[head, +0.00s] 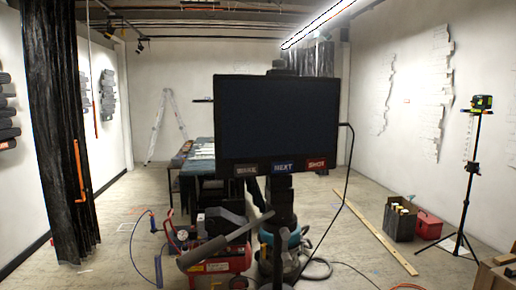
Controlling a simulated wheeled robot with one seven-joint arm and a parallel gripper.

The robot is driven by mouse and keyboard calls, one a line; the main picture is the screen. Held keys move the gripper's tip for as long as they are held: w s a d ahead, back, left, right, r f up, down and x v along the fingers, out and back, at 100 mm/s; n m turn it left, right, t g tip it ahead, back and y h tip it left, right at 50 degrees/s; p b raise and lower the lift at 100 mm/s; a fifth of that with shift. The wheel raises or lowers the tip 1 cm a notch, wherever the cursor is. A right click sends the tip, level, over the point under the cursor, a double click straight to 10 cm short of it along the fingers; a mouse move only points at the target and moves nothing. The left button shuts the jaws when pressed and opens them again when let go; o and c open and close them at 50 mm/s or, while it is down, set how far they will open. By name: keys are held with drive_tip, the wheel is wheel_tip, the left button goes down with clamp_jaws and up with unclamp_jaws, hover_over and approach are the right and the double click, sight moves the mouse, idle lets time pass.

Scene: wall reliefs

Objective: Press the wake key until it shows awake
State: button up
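A dark, blank screen (277,117) stands upright in front of me near the middle of the head view. Three labelled keys sit along its lower edge. The leftmost key (246,170) is dark with pale lettering that seems to read WAKE. No lit text or picture shows on the screen. I cannot make out my gripper in this view.
A red compressor (217,264) and a teal machine (283,240) stand below the screen, with hoses and cables on the floor. A tripod (467,185), red box (428,225) and long plank (375,235) are at right. A black curtain (60,130) hangs at left.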

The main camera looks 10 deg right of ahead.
clamp_jaws()
idle(1.5)
